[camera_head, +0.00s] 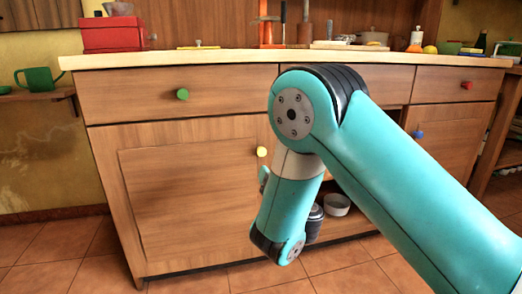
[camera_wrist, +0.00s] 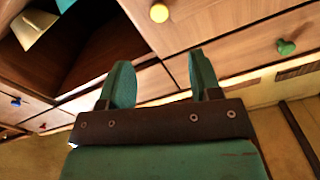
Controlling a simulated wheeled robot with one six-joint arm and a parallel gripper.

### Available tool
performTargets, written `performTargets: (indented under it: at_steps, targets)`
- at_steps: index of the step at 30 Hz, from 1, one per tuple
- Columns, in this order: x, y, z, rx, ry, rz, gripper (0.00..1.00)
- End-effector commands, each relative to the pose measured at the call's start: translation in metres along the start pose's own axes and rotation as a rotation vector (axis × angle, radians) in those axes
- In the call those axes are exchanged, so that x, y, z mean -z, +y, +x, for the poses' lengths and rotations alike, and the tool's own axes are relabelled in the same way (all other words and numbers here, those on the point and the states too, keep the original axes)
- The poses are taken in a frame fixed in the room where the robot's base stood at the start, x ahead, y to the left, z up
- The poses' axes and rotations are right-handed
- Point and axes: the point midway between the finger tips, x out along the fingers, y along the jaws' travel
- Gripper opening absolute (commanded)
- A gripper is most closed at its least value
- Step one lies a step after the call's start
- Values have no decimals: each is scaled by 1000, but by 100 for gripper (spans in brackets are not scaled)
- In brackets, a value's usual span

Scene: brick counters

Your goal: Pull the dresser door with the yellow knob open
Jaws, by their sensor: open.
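The yellow knob (camera_head: 262,152) is at the upper right edge of the large wooden dresser door (camera_head: 190,195), which looks shut. In the wrist view the yellow knob (camera_wrist: 159,13) is at the top edge of the picture, beyond the fingertips and apart from them. My gripper (camera_wrist: 162,72) is open, with its two teal fingers spread and nothing between them. In the head view my teal arm stands in front of the dresser just right of the knob, and most of the gripper is hidden behind it.
A drawer with a green knob (camera_head: 182,94) is above the door. A blue knob (camera_head: 417,134) and red knob (camera_head: 467,85) are further right. An open compartment beside the door holds a white bowl (camera_head: 337,204). The counter top (camera_head: 230,57) overhangs the drawers. Floor at front left is clear.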

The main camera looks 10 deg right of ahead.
Motion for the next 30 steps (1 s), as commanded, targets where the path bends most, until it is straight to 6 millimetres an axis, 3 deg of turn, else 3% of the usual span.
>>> performTargets:
  at_steps: [1,26,30]
  targets:
    - [8,-1,6,-2,-1,0,58]
    - [8,-1,67,-2,0,1,58]
    - [2,2,88,-6,4,6,58]
